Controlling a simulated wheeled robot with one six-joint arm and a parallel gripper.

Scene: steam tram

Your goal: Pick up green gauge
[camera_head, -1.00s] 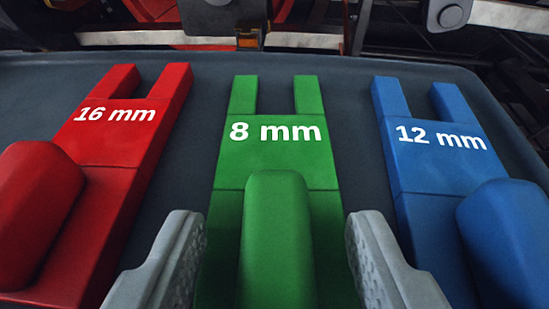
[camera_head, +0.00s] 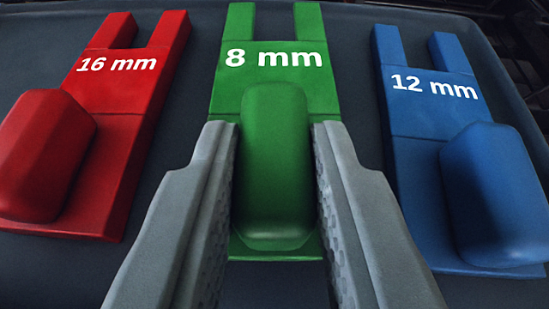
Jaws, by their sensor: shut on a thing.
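The green gauge (camera_head: 276,80) lies flat in the middle of the view, marked "8 mm", with a two-pronged fork at its far end and a raised rounded grip on its near part. My gripper (camera_head: 275,150) has one grey finger on each side of that green grip. The fingers are shut on the grip, with their tips near its upper half. The gauge appears level with its neighbours, and I cannot tell whether it is clear of the surface.
A red gauge (camera_head: 125,75) marked "16 mm" lies to the left. A blue gauge (camera_head: 430,100) marked "12 mm" lies to the right. All lie on a dark tray (camera_head: 348,60), with bare strips between them. Dark machinery shows beyond the tray's right edge.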

